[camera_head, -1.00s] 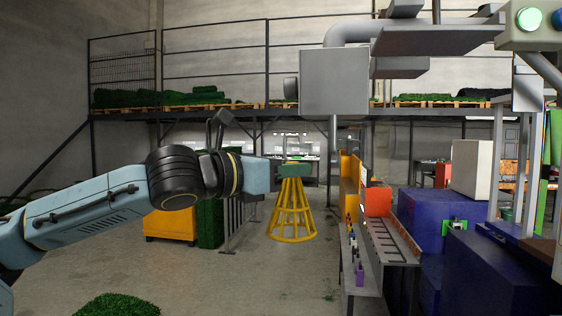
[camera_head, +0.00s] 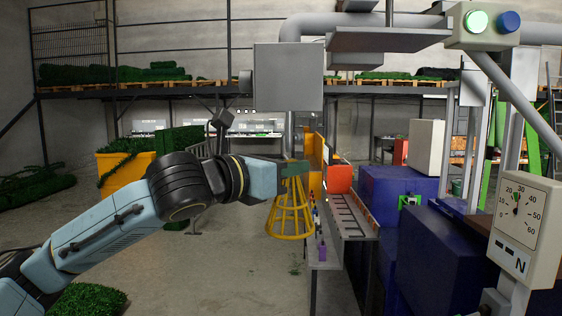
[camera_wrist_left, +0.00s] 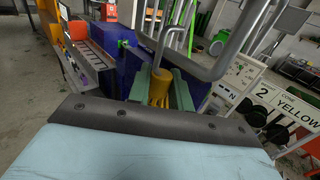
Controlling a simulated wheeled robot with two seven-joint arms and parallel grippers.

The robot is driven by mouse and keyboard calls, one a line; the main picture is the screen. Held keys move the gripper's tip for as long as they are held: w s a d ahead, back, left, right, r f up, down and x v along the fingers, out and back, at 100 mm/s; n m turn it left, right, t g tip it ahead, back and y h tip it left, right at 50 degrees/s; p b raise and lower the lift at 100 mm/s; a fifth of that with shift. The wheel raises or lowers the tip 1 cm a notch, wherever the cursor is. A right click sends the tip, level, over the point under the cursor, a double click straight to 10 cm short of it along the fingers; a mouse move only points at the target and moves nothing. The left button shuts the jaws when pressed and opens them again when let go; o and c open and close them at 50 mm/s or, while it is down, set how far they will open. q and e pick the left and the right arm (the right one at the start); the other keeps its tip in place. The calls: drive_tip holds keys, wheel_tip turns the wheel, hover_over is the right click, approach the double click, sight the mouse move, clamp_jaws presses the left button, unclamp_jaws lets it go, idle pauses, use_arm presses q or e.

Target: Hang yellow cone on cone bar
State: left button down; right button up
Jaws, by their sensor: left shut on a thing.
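The yellow cone (camera_head: 290,216) is an open frame of yellow bars, narrow at the top and wide at its bottom ring. It hangs upright in the air in the head view. My left gripper (camera_head: 292,168) is shut on its top, with green fingers. In the left wrist view, the yellow top (camera_wrist_left: 160,90) shows between the fingers (camera_wrist_left: 165,85); the rest of the cone is mostly hidden there. Bent grey tubes (camera_wrist_left: 197,68) show beyond the gripper; I cannot tell whether they are the cone bar. My right gripper is not in view.
A grey slotted bench (camera_head: 347,215) stands just right of the cone, with blue blocks (camera_head: 398,190) beyond. A dial box (camera_head: 522,230) is at the right. A yellow bin (camera_head: 120,175) stands at the left. Bare floor lies below the cone.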

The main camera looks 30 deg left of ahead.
use_arm(q)
drive_tip(key=shift+s+f, duration=0.1)
drive_tip(key=shift+f, duration=0.25)
drive_tip(key=c, duration=1.2)
unclamp_jaws()
drive_tip(key=shift+b+v, duration=4.05)
drive_tip(key=shift+v, duration=2.65)
drive_tip(key=shift+a, duration=0.15)
